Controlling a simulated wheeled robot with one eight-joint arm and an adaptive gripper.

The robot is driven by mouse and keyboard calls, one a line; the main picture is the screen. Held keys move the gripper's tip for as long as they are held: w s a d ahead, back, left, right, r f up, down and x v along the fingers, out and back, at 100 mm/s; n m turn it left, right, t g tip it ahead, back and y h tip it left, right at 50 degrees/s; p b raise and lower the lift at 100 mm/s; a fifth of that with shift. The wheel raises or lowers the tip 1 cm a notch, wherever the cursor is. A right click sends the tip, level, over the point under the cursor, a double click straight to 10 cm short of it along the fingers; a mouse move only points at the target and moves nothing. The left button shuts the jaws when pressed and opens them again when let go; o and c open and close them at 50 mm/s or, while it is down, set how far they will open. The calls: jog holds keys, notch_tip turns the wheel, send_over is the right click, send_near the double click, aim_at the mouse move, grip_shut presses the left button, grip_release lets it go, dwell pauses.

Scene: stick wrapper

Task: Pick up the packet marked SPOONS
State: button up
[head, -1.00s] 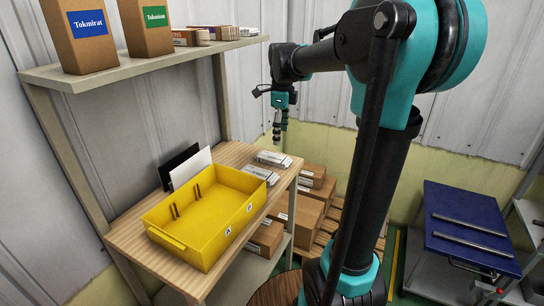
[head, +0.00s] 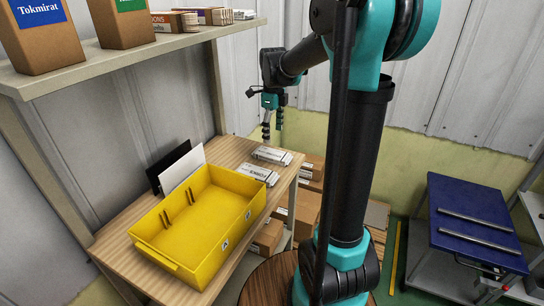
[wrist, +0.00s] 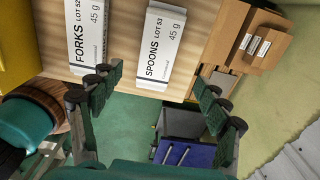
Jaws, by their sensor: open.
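The white packet marked SPOONS (wrist: 162,45) lies flat on the wooden table, its label readable in the wrist view. In the head view it is the farther white packet (head: 272,155). A similar packet marked FORKS (wrist: 93,35) lies to its left in the wrist view; it is the nearer packet (head: 258,174) in the head view. My gripper (head: 272,134) is above the table near the SPOONS packet, apart from it. In the wrist view my gripper (wrist: 158,88) is open and empty, its dark fingers spread wide below the packets.
A yellow bin (head: 178,262) stands on the table (head: 120,240), beside the packets. Black and white panels (head: 182,170) stand behind it. A shelf (head: 130,64) with boxes is above, at left. Cardboard boxes (head: 308,166) stand beyond the table's right edge. A blue-topped cart (head: 475,225) is at right.

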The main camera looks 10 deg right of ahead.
aim_at(272, 153)
jog(key=shift+s+a+f, duration=0.1)
jog(key=shift+f, duration=2)
jog(key=shift+a+f, duration=0.1)
jog(key=shift+f, duration=2)
jog(key=c, duration=1.2)
jog(key=shift+r, duration=0.2)
